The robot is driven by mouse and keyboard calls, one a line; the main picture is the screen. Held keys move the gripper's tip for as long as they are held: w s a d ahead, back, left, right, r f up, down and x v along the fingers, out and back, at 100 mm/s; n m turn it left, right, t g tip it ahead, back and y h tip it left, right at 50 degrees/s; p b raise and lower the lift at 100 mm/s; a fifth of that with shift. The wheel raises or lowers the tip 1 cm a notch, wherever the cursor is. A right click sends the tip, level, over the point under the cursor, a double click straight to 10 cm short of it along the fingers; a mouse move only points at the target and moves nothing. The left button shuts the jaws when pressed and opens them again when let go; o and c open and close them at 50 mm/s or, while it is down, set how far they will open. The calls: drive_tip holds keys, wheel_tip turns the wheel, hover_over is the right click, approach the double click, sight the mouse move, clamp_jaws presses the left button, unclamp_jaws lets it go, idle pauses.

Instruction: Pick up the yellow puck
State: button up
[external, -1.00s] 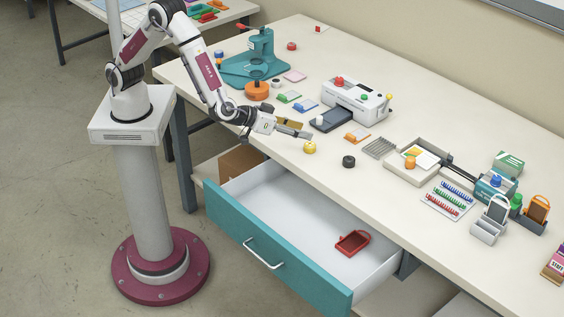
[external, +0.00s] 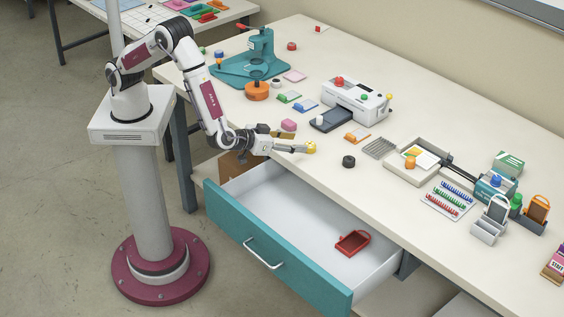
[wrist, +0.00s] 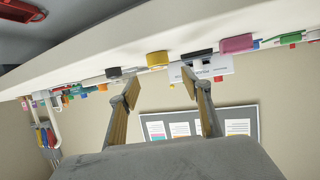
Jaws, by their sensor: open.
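The yellow puck (external: 311,147) sits on the white worktop near its front edge, above the open drawer. In the wrist view, where the scene looks upside down, the yellow puck (wrist: 157,58) appears in the gap between the fingertips. My gripper (external: 303,148) is low at the front edge, pointing right, with its fingertips right at the puck. In the wrist view my gripper (wrist: 156,76) has its two tan-padded fingers spread apart and holds nothing. I cannot tell whether a finger touches the puck.
A pink block (external: 288,125) lies just behind my gripper, and a black puck (external: 348,161) lies to the right. A white laminator (external: 355,100) stands farther back.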

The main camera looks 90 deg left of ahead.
sight(310, 145)
drive_tip(key=shift+x, duration=1)
drive_tip(key=shift+f+x, duration=0.25)
drive_tip(key=shift+x, duration=2.4)
drive_tip(key=shift+s+d, duration=0.1)
drive_tip(key=shift+d, duration=0.05)
drive_tip(key=c, duration=1.2)
